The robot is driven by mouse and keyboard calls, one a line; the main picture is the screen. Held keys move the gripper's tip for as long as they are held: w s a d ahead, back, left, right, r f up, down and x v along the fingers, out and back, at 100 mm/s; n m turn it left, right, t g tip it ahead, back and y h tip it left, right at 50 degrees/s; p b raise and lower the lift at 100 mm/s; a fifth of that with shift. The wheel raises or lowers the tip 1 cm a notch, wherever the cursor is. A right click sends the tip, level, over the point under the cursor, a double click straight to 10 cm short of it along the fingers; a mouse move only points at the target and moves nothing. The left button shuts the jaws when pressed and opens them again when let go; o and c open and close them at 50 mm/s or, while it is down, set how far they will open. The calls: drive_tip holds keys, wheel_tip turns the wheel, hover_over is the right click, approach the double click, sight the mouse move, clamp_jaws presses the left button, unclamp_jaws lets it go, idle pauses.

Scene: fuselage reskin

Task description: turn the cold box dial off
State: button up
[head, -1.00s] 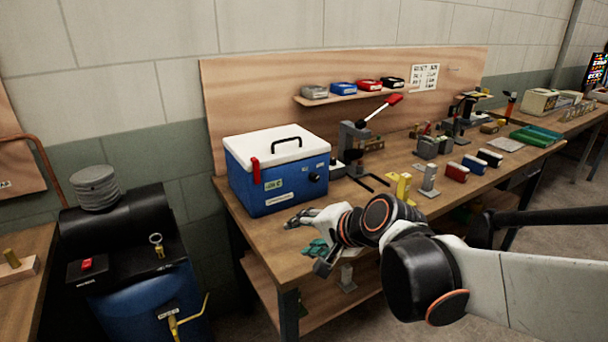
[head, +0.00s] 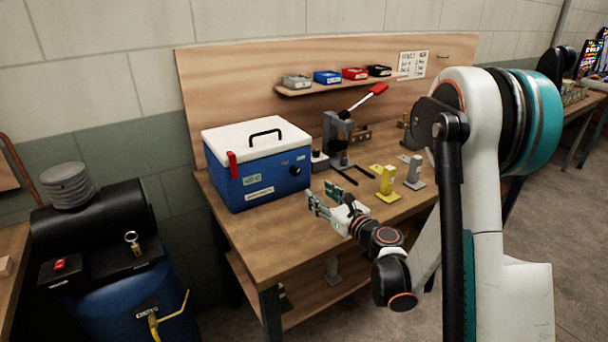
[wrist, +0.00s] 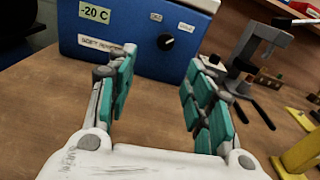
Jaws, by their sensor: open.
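The cold box (head: 256,165) is blue with a white lid, a black handle and a red latch, and stands at the left end of the workbench. Its round black dial (head: 296,171) is on the right part of the front face. The dial also shows in the wrist view (wrist: 165,41), with a pale mark on it, beyond and between my fingers. A small label sits at its upper left and another at its upper right; I cannot read a setting. My gripper (head: 314,203) is open and empty, in front of the box and apart from it. It also shows in the wrist view (wrist: 155,88).
A grey lever press (head: 340,135) with a red handle stands right of the box. A yellow bracket (head: 387,184) and a grey stand (head: 414,172) are on the bench (head: 250,235) to the right. The bench in front of the box is clear.

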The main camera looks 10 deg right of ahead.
sight(297, 173)
drive_tip(key=shift+w+d+f+m, duration=0.2)
drive_tip(key=shift+d+f+m, duration=0.1)
drive_tip(key=shift+d+m, duration=0.2)
drive_tip(key=b+x, duration=0.2)
drive_tip(key=x, duration=1.1)
drive_tip(key=shift+w+r, duration=0.15)
drive_tip(key=shift+w, duration=0.15)
drive_tip(key=shift+a, duration=0.1)
drive_tip(key=c, duration=1.1)
